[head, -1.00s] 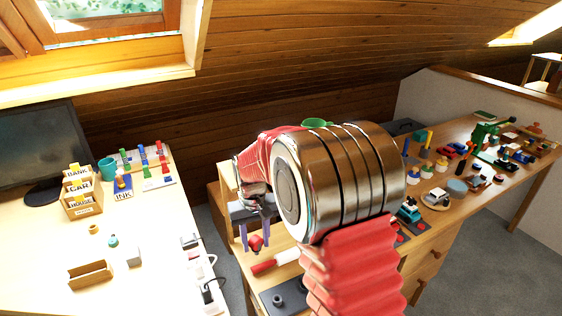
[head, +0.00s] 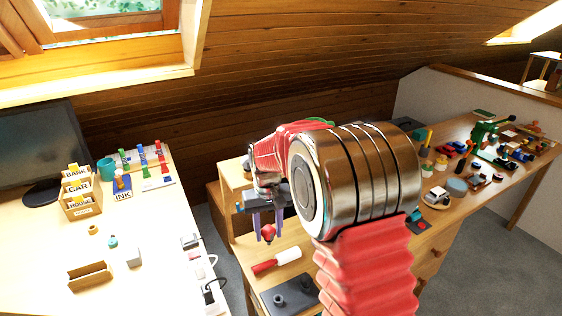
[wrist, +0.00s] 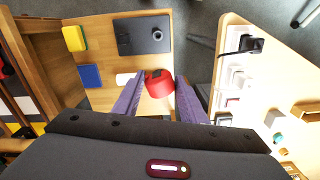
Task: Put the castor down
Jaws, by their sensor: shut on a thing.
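My gripper (head: 268,226) has two purple fingers pointing down over the wooden desk. It is shut on the castor (head: 268,232), a small red piece at the fingertips, held above the desk top. In the wrist view the castor (wrist: 158,83) shows red with a darker part between the fingers (wrist: 158,95). The fingers and the gripper body hide part of it. I cannot tell the exact height of its lower end above the wood.
A red and white roller (head: 276,261) lies on the desk below the castor. In the wrist view yellow (wrist: 74,38) and blue (wrist: 90,76) blocks lie left. A white desk (head: 135,285) stands left, across a gap.

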